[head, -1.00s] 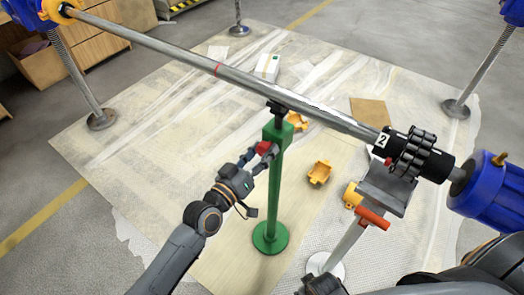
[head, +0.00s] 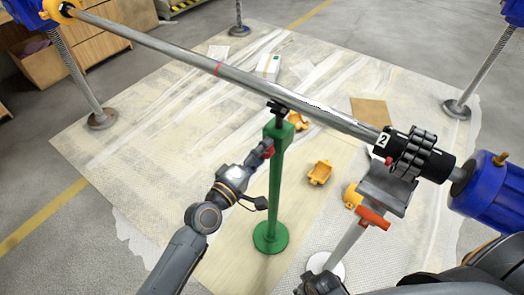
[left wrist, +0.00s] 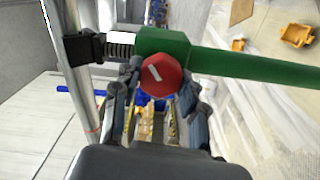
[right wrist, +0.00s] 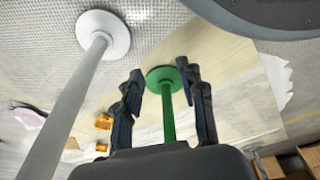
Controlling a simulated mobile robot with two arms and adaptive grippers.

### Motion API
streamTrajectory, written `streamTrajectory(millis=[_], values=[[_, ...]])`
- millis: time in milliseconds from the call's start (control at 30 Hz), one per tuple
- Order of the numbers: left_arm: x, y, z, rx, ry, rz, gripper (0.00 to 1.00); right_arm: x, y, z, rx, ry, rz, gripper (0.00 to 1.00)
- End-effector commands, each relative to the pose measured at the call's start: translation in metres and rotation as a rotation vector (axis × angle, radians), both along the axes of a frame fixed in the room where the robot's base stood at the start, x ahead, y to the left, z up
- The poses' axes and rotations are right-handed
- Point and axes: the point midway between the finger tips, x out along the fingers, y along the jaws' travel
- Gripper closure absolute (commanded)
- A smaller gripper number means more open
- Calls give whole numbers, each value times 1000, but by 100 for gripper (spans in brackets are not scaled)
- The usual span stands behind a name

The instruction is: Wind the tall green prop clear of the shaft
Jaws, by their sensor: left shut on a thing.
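The tall green prop (head: 275,190) stands upright on its round base under the long steel shaft (head: 230,80). Its black head (head: 277,109) sits at the shaft's underside; in the left wrist view the head (left wrist: 84,48) overlaps the shaft, and I cannot tell whether they touch. A short threaded screw (left wrist: 121,45) shows between head and green body. My left gripper (head: 262,152) is shut on the red knob (left wrist: 160,75) at the prop's side, a finger on each side of it. My right gripper (right wrist: 160,95) is open and empty, low and well away from the prop.
A second prop with an orange handle (head: 372,217) supports the shaft's right end near the black collar (head: 405,150) marked 2. Blue stands (head: 490,190) hold the shaft's ends.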

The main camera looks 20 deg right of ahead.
Motion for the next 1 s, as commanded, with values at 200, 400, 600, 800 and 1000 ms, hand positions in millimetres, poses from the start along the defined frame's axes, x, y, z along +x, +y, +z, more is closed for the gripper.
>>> streamTrajectory(millis=[200,400,600,800,1000], values=[[0,0,0,-129,165,2,89,-9,-2,-6,-3,17,0,60],[0,0,-1,-238,305,3,89,-14,-3,-12,-3,18,0,60],[0,0,0,-328,418,2,89,-18,-4,-18,-4,19,2,60],[0,0,-1,-387,496,1,89,-19,-3,-24,-3,17,5,60],[0,0,-1,-418,536,2,89,-22,-3,-28,-2,17,6,60]])
